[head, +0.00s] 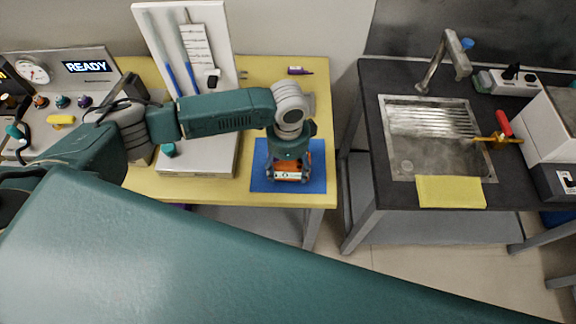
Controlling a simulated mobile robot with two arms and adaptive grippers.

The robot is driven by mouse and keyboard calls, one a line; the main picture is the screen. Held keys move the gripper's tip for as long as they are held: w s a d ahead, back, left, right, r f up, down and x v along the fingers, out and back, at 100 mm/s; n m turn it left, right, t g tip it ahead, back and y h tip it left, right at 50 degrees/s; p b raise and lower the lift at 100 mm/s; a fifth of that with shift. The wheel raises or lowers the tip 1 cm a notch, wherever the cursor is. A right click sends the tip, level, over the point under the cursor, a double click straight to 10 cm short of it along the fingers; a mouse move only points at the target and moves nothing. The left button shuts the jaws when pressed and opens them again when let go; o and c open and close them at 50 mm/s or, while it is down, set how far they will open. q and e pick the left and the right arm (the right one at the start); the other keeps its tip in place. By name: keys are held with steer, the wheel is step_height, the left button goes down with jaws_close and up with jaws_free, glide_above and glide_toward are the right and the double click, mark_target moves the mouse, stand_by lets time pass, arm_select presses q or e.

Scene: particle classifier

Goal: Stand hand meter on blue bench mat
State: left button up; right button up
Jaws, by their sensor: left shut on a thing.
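The blue bench mat (260,180) lies flat at the front right of the yellow-topped bench. My left arm reaches across from the left, and my left gripper (289,168) points down over the mat. It is shut on the hand meter (291,178), of which a small orange part and a pale edge show between and below the fingers. The gripper covers most of the meter. I cannot tell whether the meter's base touches the mat. My right gripper is out of view.
A white stand (190,25) with blue-tipped rods rises left of the mat. A purple marker (299,71) lies at the back. A panel reading READY (88,67) is at far left. Right, across a gap, a dark bench (365,95) has a sink (425,155) and yellow cloth (450,193).

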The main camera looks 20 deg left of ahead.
mark_target(288, 164)
arm_select(q)
steer(key=o, duration=1.5)
steer(key=shift+f, duration=0.1)
step_height(288, 164, up, 12)
steer(key=b, duration=0.2)
steer(key=shift+r+b, duration=0.2)
steer(key=shift+b, duration=0.1)
